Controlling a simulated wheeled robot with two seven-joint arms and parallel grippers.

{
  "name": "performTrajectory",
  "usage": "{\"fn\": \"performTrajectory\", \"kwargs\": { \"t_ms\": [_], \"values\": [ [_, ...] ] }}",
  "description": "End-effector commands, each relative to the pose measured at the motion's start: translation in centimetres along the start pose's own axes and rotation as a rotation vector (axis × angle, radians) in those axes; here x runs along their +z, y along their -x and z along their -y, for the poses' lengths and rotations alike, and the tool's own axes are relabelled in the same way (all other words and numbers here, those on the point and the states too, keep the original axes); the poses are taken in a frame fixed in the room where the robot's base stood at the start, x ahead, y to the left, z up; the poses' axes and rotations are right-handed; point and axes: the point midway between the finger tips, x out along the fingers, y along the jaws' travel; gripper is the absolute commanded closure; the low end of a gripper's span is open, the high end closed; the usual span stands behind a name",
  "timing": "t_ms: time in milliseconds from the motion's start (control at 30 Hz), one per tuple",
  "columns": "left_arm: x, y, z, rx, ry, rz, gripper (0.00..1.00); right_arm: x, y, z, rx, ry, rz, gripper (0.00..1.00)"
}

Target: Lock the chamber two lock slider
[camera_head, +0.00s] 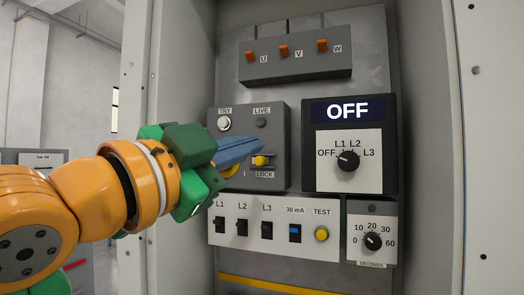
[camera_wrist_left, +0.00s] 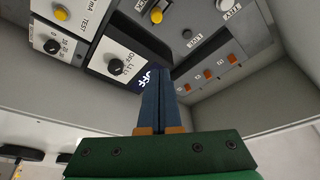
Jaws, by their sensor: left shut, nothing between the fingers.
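The lock slider has a yellow knob (camera_head: 260,160) in a short slot above the LOCK label, on a grey panel (camera_head: 280,130) with TRY and LIVE markings. In the left wrist view, a yellow knob (camera_wrist_left: 156,15) shows at the top edge, beyond the fingertips. My left gripper (camera_head: 261,144) has blue fingers shut together with nothing between them. In the head view its tips appear just above the knob; I cannot tell whether they touch it. The fingers also show in the left wrist view (camera_wrist_left: 158,72). My right gripper is not in view.
Right of the slider is an OFF display box (camera_head: 348,110) with a rotary selector (camera_head: 348,160). Below are a switch strip (camera_head: 270,252) and a SECONDS dial (camera_head: 372,240). A U V W switch block (camera_head: 295,68) is above. Cabinet walls (camera_head: 432,150) enclose both sides.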

Motion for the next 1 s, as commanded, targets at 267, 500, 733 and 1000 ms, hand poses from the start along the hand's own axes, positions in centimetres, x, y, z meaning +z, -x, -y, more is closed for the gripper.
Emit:
{"fn": "performTrajectory", "kwargs": {
  "t_ms": [267,500,733,1000],
  "values": [
    [-0.5,-6.2,0.6,0.004,0.003,0.004,1.0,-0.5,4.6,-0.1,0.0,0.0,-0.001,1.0],
    [1.8,-8.3,0.1,-0.001,0.002,0.004,1.0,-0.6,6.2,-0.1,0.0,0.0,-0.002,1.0],
    [3.7,-7.6,0.1,-0.001,0.001,0.002,1.0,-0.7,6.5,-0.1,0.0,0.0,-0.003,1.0],
    [3.8,-7.5,0.0,-0.001,0.0,0.001,1.0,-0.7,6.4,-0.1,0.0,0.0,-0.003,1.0]
  ]
}}
